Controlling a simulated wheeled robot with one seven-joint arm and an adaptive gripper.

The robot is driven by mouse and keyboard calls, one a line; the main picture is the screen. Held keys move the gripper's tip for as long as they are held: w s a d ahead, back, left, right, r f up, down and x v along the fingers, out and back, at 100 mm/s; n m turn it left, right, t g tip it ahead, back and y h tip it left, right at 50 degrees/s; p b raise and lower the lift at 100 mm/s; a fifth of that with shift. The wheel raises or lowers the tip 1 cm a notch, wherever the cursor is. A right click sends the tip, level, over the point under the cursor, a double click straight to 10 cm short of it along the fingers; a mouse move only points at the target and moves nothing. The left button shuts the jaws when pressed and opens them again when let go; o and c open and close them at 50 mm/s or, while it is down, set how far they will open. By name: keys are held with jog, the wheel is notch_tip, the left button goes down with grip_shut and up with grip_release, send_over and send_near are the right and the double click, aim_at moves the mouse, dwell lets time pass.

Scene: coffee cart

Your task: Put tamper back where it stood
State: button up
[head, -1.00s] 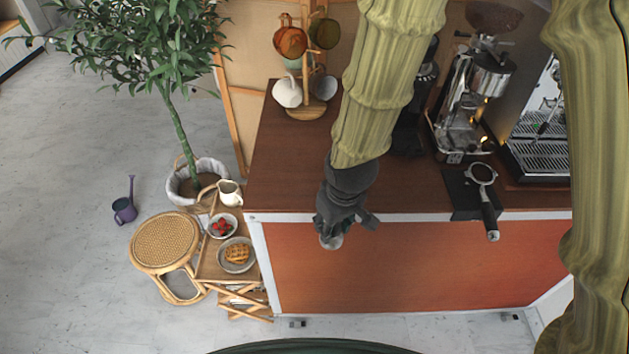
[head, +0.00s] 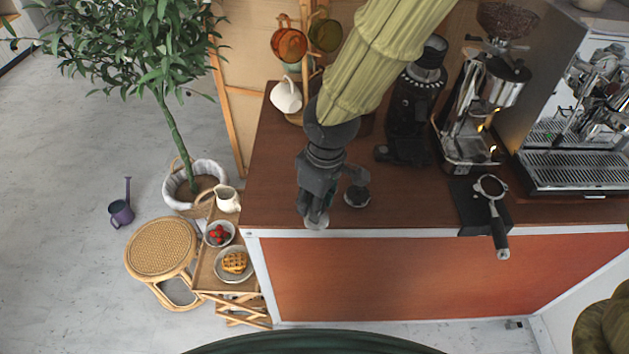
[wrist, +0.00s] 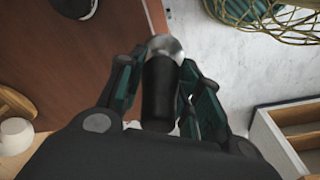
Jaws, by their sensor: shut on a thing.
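The tamper has a black handle (wrist: 158,92) and a silver end (wrist: 166,45). In the wrist view it lies between both fingers of my gripper (wrist: 158,78), which is shut on it. In the head view my gripper (head: 314,208) is at the front edge of the dark wooden counter (head: 270,190), near its left corner. The silver end of the tamper (head: 316,222) shows below the fingers; the rest is mostly hidden by them. I cannot tell its exact height over the counter.
A small dark round thing with a light rim (head: 356,197) stands on the counter just right of my gripper. A portafilter (head: 491,190) lies on a black mat farther right. A grinder (head: 412,115) and a mug stand are behind. The counter's left front is clear.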

jog(key=shift+w+a+f+p, duration=0.1)
jog(key=shift+w+f+p, duration=0.55)
jog(key=shift+w, duration=0.75)
jog(key=shift+w+a+f+p, duration=0.1)
jog(key=shift+w+f+p, duration=0.6)
jog(key=shift+w, duration=0.7)
jog(key=shift+w+f+p, duration=0.45)
jog(key=shift+w+f, duration=0.35)
jog(key=shift+w, duration=0.6)
jog(key=shift+f, duration=0.1)
jog(key=o, duration=1.1)
jog(key=r, duration=0.4)
jog(key=r+b, duration=0.1)
jog(key=r, duration=0.3)
jog(key=d+r+b, duration=0.1)
jog(key=r, duration=0.3)
jog(key=shift+s+d+r, duration=0.1)
jog(key=shift+s, duration=0.3)
